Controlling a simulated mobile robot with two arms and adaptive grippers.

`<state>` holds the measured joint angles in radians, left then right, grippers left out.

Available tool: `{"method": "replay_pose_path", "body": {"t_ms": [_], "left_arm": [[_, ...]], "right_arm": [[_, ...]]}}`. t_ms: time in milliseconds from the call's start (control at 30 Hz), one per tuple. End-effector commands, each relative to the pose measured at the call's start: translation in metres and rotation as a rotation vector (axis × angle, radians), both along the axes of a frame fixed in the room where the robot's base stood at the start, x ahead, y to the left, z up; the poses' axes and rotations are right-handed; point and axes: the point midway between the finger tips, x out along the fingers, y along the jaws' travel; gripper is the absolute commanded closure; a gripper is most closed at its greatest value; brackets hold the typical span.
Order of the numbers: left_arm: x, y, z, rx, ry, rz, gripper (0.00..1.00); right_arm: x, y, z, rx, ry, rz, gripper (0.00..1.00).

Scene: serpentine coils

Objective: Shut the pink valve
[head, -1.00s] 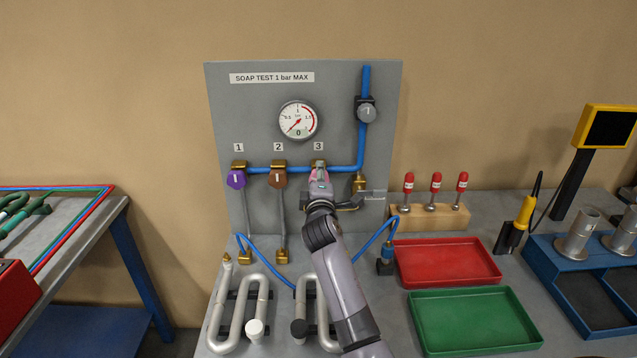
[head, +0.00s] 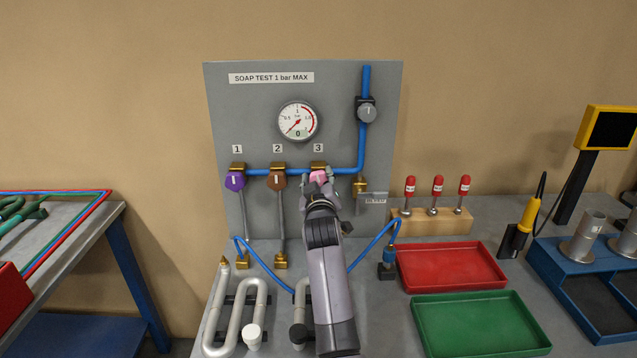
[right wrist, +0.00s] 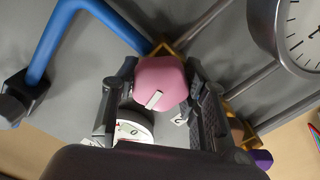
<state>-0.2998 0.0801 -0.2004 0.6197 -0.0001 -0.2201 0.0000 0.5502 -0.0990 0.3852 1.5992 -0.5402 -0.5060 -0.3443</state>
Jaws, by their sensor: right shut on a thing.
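The pink valve (head: 317,177) is a rounded pink knob under label 3 on the grey test board (head: 228,115). In the right wrist view the pink valve (right wrist: 160,80) sits between my two fingers, with a white mark on its face. My right gripper (head: 320,187) is shut on it, one finger at each side. The gripper and wrist hide the lower part of the knob in the head view, and its mark is hard to read there. My left gripper is not in view.
A purple valve (head: 235,181) and a brown valve (head: 277,180) stand to the left, both marks upright. The pressure gauge (head: 298,121) needle points low left. Red (head: 455,267) and green (head: 480,325) trays lie right.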

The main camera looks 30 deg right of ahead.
Motion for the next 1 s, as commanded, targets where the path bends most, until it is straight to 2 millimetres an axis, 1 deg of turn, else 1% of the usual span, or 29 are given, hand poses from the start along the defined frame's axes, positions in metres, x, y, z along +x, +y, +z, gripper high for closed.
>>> {"method": "replay_pose_path", "body": {"t_ms": [33,200,400,1000], "left_arm": [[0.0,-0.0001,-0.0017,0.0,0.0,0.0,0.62],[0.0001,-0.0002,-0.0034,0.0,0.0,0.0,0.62],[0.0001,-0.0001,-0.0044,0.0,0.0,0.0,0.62],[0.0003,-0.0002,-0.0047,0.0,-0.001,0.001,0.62]], "right_arm": [[-0.0001,0.0004,-0.0037,0.033,-0.013,0.0,0.88],[0.0,0.0003,-0.0033,0.119,-0.066,0.0,0.88],[-0.0002,0.0001,-0.0035,0.181,-0.103,0.0,0.88],[0.0,0.0003,-0.0041,0.213,-0.12,0.0,0.88]]}}
